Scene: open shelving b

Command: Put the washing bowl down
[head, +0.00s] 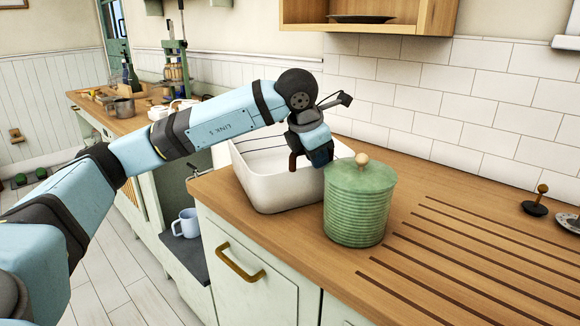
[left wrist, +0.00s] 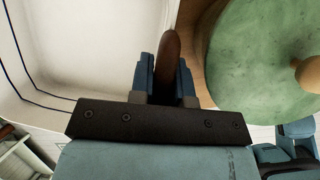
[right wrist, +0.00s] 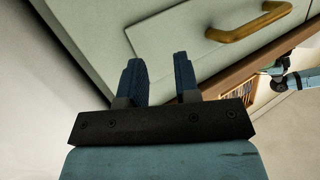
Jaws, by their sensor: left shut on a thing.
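The washing bowl (head: 275,194) is a white, rounded rectangular tub with thin dark lines at its rim. It is at the wooden worktop, left of a green lidded jar; I cannot tell whether its base fully touches the wood. My left gripper (head: 312,160) is at the bowl's right side, beside the jar. In the left wrist view its fingers are shut on a brown handle (left wrist: 168,60), with the white bowl (left wrist: 85,45) to the left. The fingers hide part of the handle. My right gripper (right wrist: 160,85) is open and empty, before a pale cabinet front.
The ribbed green jar (head: 357,205) stands close to the bowl's right side. A wall shelf (head: 420,17) hangs above. A blue mug (head: 186,224) sits lower left. A brass handle (right wrist: 248,22) is near my right gripper.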

